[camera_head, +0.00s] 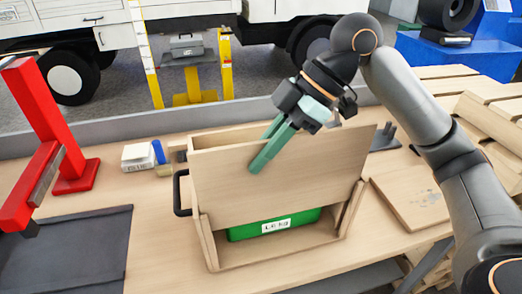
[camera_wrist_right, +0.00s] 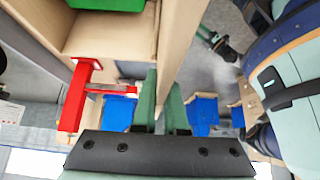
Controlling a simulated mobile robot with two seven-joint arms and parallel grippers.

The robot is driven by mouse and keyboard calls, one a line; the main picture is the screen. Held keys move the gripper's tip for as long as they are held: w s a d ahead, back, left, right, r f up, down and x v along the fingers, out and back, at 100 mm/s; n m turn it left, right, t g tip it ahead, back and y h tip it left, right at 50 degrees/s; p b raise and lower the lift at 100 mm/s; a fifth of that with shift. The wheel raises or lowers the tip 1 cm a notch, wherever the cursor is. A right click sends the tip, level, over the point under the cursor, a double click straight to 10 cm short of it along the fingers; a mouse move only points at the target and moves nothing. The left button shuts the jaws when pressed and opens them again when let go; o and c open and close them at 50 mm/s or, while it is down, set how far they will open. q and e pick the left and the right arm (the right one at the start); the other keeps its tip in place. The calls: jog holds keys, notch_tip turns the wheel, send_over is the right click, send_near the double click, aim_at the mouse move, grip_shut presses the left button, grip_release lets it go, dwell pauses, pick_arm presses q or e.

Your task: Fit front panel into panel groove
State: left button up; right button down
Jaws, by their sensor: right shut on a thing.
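The front panel (camera_head: 310,185) is a flat wooden board, standing nearly upright at the front of a wooden box (camera_head: 210,243). My right gripper (camera_head: 264,152) is shut on the panel's top edge, with one green finger in front of it. The panel's lower edge is above the box floor, so the lower front is open. A green item with a white label (camera_head: 275,226) shows inside, below the panel. The panel grooves are mostly hidden by the panel; I cannot tell whether its edges sit in them. In the right wrist view the panel (camera_wrist_right: 182,45) runs between the fingers.
A red stand (camera_head: 75,168) and a dark mat (camera_head: 75,250) are at the left. A small white box (camera_head: 138,157) and a blue item (camera_head: 159,152) lie behind left. A flat wooden board (camera_head: 412,195) lies at the right. Stacked planks (camera_head: 490,125) are further right.

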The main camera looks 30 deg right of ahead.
jog(key=b, duration=0.5)
send_over(248, 222)
jog(key=d, duration=0.3)
jog(key=shift+s+a+f, duration=0.1)
jog(key=shift+f, duration=3.85)
jog(key=shift+f+b, duration=0.35)
jog(key=shift+f, duration=0.6)
jog(key=shift+f+b, duration=0.3)
jog(key=shift+f, duration=0.25)
jog(key=shift+f+b, duration=0.35)
jog(key=shift+f, duration=0.8)
jog(key=c, duration=0.9)
grip_release()
